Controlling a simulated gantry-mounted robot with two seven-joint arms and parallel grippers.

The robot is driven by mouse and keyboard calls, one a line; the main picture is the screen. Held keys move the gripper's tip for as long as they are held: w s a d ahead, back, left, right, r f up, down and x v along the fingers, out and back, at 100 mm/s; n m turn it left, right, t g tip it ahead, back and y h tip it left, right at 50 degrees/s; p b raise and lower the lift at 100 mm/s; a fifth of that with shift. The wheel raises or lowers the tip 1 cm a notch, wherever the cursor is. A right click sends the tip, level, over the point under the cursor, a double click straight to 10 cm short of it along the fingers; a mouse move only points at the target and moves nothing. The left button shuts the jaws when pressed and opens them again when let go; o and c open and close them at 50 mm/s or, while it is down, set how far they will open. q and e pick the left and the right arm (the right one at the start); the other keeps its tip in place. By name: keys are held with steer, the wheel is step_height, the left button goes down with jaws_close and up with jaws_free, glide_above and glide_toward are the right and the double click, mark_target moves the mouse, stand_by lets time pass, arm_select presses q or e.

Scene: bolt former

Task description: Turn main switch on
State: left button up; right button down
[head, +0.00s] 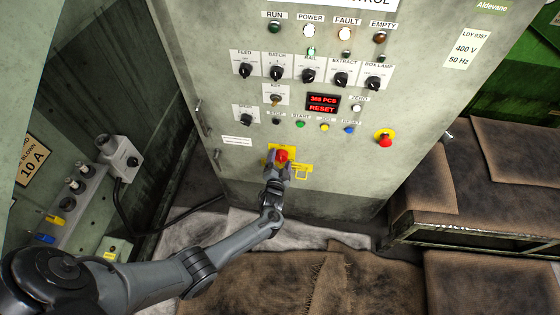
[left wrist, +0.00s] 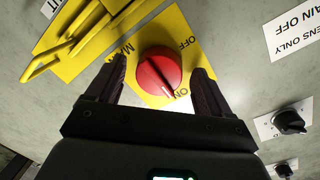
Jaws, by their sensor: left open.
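The main switch is a red rotary knob (head: 282,156) on a yellow plate, low on the front of the grey control cabinet (head: 220,60). In the left wrist view the red knob (left wrist: 158,72) sits on the yellow plate (left wrist: 185,25), which carries "MAIN", "OFF" and "ON" lettering. A pale line on the knob points toward the "ON" lettering. My left gripper (left wrist: 160,85) is open, with one finger on each side of the knob; I cannot tell whether they touch it. In the head view my left gripper (head: 280,165) partly covers the switch. My right gripper is not in view.
A yellow hasp (head: 302,170) sticks out beside the switch. A red emergency button (head: 385,138) and rows of black selector knobs (head: 308,76) are above. A grey socket box (head: 120,158) with a cable is at the left. A bench with brown covers (head: 430,180) stands at the right.

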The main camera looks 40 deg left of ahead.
arm_select(q)
steer(key=shift+s+d+r, duration=0.1)
steer(key=shift+s+d, duration=0.15)
steer(key=shift+s, duration=0.1)
steer(key=f+p+v, duration=0.1)
steer(key=p+v, duration=0.2)
steer(key=v, duration=0.7)
steer(key=shift+r, duration=0.4)
